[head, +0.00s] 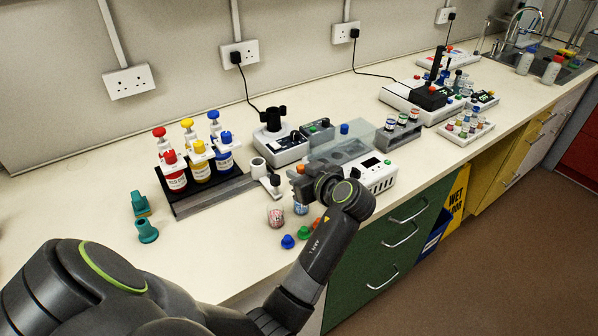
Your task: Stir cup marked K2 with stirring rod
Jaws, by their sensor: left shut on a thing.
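My left gripper (303,188) reaches over the bench from the lower left, seen from behind and partly hidden by its own wrist. It is shut on a thin thing, likely the stirring rod, which is too small and covered to make out. Just below the fingers stands a small cup (300,209) with bluish marks, partly hidden by the arm. A second small cup (275,216) with reddish marks stands to its left. I cannot read K2 on either cup. Whether the rod is inside a cup cannot be told. My right gripper is not in view.
Red, yellow and blue bottles stand in a dark rack (215,192) at left. Blue, green and orange caps (288,242) lie near the front edge. A white device (377,176) sits right of the gripper. Teal pieces (147,231) stand at far left. The front-left bench is clear.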

